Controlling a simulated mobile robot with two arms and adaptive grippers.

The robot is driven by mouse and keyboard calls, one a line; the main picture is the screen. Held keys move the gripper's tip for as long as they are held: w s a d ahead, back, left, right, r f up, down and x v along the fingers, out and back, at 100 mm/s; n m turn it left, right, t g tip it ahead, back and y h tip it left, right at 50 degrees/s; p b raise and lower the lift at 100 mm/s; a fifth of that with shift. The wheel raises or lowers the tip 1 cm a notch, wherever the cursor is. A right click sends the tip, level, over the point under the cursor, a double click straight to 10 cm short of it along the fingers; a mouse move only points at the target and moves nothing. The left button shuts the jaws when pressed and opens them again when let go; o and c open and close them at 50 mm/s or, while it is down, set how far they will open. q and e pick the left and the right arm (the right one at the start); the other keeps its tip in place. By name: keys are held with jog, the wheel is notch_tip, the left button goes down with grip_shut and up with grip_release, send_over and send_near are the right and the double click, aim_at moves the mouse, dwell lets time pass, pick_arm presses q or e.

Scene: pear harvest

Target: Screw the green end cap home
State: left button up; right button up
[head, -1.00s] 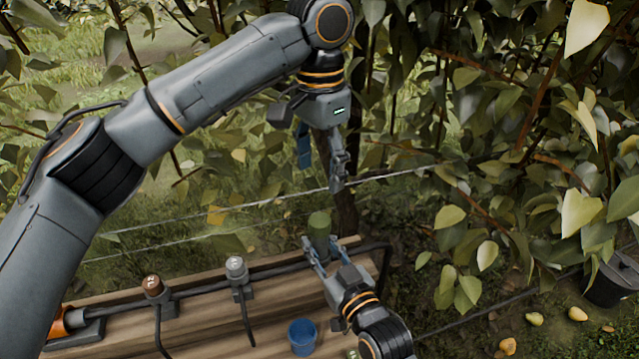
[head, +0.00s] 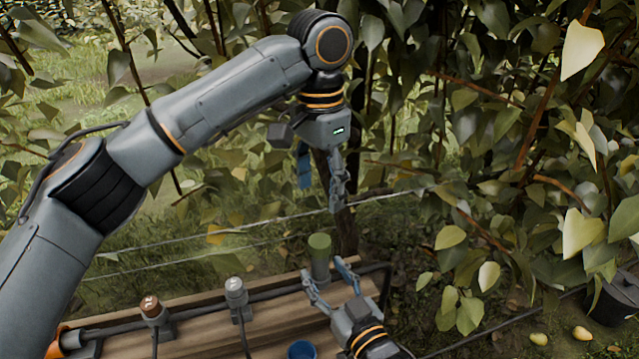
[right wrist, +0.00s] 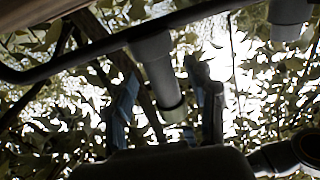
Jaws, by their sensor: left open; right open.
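The green end cap (head: 319,243) tops an upright post at the far right end of the wooden board (head: 200,340). My right gripper (head: 326,271) is open, its fingers spread around or just in front of the post below the cap; contact cannot be told. In the right wrist view the grey post (right wrist: 155,60) reaches between the open fingers, with the pale green cap (right wrist: 175,110) at its end. My left gripper (head: 320,188) is open and empty, above the cap and clear of it. Its fingers point down.
A dark pipe (head: 200,312) runs along the board. It carries a brown-capped fitting (head: 151,306) and a grey-capped fitting (head: 235,290). A blue cup (head: 302,350) stands on the board. Wires and leafy branches lie behind. A dark bucket (head: 612,298) and pears (head: 582,333) are at right.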

jog(key=v, duration=0.9)
jog(key=shift+s, duration=0.3)
jog(key=shift+d, duration=0.15)
